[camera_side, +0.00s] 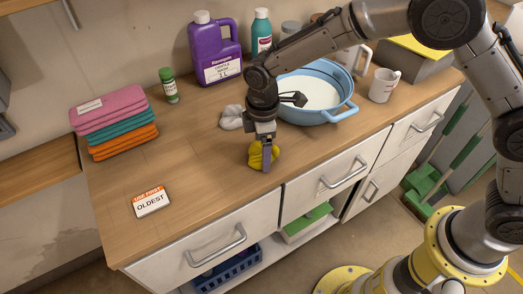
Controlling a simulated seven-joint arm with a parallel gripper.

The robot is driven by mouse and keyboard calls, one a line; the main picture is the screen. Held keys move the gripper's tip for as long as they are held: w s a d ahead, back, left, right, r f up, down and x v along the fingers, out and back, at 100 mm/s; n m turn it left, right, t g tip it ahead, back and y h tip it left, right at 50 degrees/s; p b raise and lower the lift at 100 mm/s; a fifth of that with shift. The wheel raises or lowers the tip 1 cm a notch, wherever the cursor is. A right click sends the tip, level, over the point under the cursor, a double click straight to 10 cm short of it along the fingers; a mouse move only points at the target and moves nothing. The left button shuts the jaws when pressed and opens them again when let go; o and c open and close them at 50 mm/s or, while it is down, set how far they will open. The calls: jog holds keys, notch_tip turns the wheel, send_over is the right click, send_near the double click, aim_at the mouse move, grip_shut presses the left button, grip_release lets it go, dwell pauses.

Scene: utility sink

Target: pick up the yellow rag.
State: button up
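The yellow rag (256,157) is a small crumpled bundle on the wooden counter, near its front edge. My gripper (265,155) points down at the rag, with a finger in front of it that hides part of the cloth. The rag shows on both sides of this finger. I cannot tell whether the fingers are closed on the cloth or only around it. The rag appears to rest on the counter.
A white crumpled cloth (231,118) lies just behind my gripper. A blue basin (341,113) stands to the right, with a white mug (383,86) beyond. The counter's left-centre is clear.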

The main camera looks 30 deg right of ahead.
jog(key=c, duration=0.7)
jog(key=shift+r, duration=0.2)
